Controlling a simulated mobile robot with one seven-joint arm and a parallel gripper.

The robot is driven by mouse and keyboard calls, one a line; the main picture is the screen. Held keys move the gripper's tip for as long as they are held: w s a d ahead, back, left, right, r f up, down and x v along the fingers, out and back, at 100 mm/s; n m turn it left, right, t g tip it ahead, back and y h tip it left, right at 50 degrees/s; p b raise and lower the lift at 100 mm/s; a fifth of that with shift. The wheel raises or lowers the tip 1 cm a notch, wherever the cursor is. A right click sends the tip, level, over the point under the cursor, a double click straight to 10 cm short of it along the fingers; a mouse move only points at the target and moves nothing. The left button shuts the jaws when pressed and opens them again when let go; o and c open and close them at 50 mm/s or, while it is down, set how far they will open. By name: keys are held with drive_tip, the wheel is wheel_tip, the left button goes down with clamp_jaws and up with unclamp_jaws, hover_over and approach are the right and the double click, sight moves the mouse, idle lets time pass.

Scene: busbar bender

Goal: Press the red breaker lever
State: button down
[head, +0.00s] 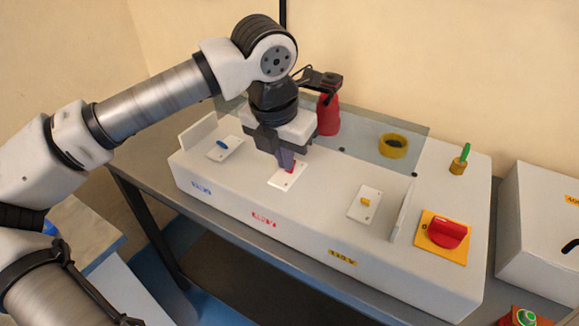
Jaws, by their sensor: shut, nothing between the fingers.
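The red breaker lever (291,169) is a small red piece on a white plate (281,180) in the middle of the white machine's (330,235) top, behind a red label. My gripper (286,160) points down right at the lever, with its fingers shut and empty. The fingertips cover part of the lever. I cannot tell whether they touch it or how far it is tilted. A blue lever (222,145) sits on its own plate to the left, and a yellow lever (365,202) on another plate to the right.
A clear panel (350,146) lies behind the levers, near a red bottle-like object (328,115) and a yellow ring (393,146). A red rotary switch (447,232) on a yellow plate is at the right. A white box (540,215) stands at the far right.

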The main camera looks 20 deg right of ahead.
drive_tip(key=shift+a+r, duration=0.25)
drive_tip(key=shift+r+p, duration=0.35)
drive_tip(key=shift+r, duration=0.35)
drive_tip(key=v, duration=1.3)
drive_tip(key=shift+r+b, duration=0.4)
drive_tip(key=shift+b, duration=0.05)
drive_tip(key=shift+s, duration=0.1)
